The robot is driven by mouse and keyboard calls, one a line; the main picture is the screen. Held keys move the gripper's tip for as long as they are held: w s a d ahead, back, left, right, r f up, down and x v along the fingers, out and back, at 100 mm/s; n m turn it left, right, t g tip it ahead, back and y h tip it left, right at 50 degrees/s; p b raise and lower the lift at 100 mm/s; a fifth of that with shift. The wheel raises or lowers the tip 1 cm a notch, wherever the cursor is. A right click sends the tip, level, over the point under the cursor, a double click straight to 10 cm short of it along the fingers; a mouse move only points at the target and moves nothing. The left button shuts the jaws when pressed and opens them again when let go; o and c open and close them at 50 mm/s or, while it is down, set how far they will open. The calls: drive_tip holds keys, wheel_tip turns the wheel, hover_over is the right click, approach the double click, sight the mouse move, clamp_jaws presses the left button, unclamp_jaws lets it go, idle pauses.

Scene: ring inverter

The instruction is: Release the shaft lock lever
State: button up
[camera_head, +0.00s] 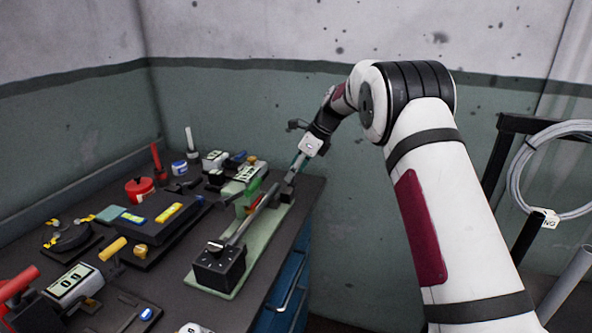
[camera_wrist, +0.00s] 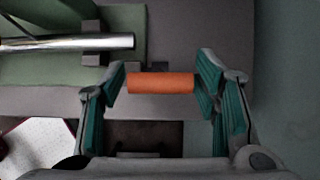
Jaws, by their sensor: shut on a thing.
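An orange cylinder (camera_wrist: 160,83) lies crosswise between the fingers of my gripper (camera_wrist: 162,80) in the wrist view. Its ends meet the teal finger pads. It looks like the grip of the shaft lock lever, but I cannot see how it joins the mechanism. The bright metal shaft (camera_wrist: 70,42) ends in a dark support at the upper left. In the head view, my gripper (camera_head: 297,162) is at the far end of the long shaft (camera_head: 254,213), which runs over a pale green base plate (camera_head: 214,287). The orange cylinder cannot be made out there.
A black block (camera_head: 219,266) holds the shaft's near end. Left of the plate, the bench carries a dark box with yellow labels (camera_head: 152,222), a red round pot (camera_head: 139,189), meters and small tools. The wall is close behind. A coiled cable (camera_head: 548,170) hangs at right.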

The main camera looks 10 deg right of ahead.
drive_tip(key=shift+w, duration=0.1)
drive_tip(key=o, duration=1.7)
drive_tip(key=shift+o, duration=0.2)
drive_tip(key=v, duration=1.2)
